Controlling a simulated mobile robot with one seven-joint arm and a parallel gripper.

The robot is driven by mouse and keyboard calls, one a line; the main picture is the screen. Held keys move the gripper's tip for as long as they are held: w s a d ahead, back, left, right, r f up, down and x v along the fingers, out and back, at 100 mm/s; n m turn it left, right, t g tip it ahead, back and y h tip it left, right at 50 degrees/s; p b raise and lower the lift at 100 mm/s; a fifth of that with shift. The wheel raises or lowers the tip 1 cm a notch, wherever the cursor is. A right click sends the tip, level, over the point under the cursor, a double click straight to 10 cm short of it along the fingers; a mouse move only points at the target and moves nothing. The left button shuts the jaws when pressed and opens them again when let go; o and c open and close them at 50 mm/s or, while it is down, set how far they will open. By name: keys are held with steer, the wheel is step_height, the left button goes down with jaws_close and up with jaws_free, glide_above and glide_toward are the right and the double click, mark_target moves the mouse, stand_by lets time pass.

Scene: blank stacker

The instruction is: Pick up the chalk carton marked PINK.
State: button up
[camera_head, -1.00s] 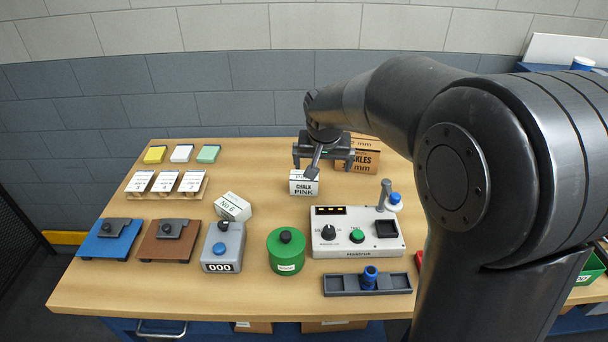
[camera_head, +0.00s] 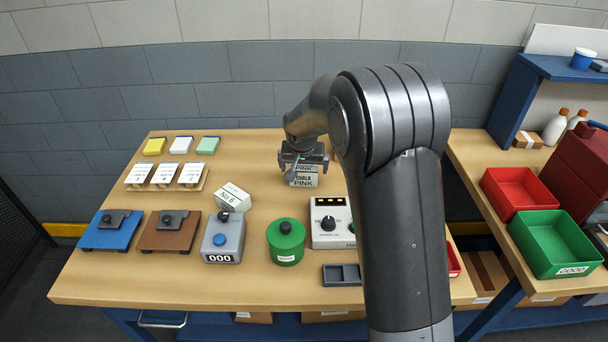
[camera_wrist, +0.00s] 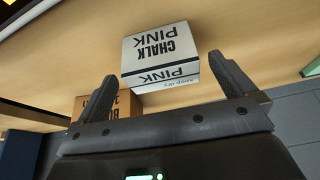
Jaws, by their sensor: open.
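The chalk carton marked PINK (camera_head: 304,181) is a small white box with black lettering and a dark stripe. It stands toward the back middle of the table in the head view. In the wrist view the carton (camera_wrist: 160,58) appears upside down, just beyond and between the fingertips. My gripper (camera_head: 303,164) is just above and behind the carton in the head view, partly overlapping its top edge. In the wrist view my gripper (camera_wrist: 165,84) has its two fingers spread wide, with nothing clamped between them. I cannot tell whether a finger touches the carton.
A white tilted box marked No 6 (camera_head: 233,198) lies left of the carton. A control box (camera_head: 330,235) and a green canister (camera_head: 286,242) stand in front. A brown box (camera_wrist: 87,104) shows left in the wrist view.

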mark_target(304, 167)
steer(key=x, duration=0.4)
steer(key=shift+w, duration=0.4)
steer(key=c, duration=1.1)
